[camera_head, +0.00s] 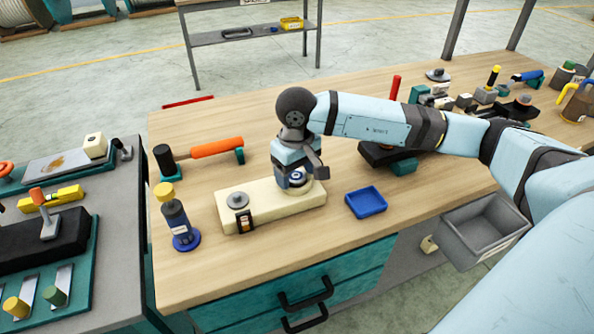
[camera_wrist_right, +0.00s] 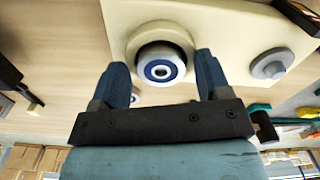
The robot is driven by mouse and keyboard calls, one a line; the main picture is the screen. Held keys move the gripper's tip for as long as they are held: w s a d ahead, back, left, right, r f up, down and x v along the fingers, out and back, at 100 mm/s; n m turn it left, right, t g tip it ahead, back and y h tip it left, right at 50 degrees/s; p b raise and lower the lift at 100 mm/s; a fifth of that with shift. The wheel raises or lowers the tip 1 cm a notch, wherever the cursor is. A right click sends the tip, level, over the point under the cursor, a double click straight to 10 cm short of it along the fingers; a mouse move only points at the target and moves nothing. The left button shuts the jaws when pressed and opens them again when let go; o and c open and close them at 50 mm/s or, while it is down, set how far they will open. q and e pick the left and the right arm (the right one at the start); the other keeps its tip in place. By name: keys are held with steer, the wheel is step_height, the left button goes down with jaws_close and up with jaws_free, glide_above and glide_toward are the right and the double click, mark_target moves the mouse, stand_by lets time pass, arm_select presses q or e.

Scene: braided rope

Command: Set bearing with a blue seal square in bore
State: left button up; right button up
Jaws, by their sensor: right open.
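The bearing with a blue seal (camera_wrist_right: 157,71) sits at the round bore of a cream block (camera_head: 265,212). It has a white centre ring and a dark hole. In the right wrist view a raised cream collar (camera_wrist_right: 137,42) surrounds it, with a dark crescent along the bearing's upper edge. I cannot tell whether it is square or how deep it sits. My right gripper (camera_wrist_right: 162,68) is open, one finger on each side of the bearing, with no visible grip on it. In the head view the gripper (camera_head: 296,180) hangs over the block's right end and partly hides the bearing. My left gripper is out of view.
A grey disc (camera_head: 238,200) sits on the block's left end. A blue tray (camera_head: 366,203) lies to its right, a yellow-capped bottle (camera_head: 178,225) to its left. An orange-handled tool (camera_head: 215,147) lies behind. Several tools crowd the bench's right side.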

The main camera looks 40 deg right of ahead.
mark_target(297, 175)
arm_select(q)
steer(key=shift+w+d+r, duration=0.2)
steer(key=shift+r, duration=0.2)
arm_select(e)
step_height(297, 175, up, 14)
steer(key=shift+f, duration=0.1)
stand_by(0.3)
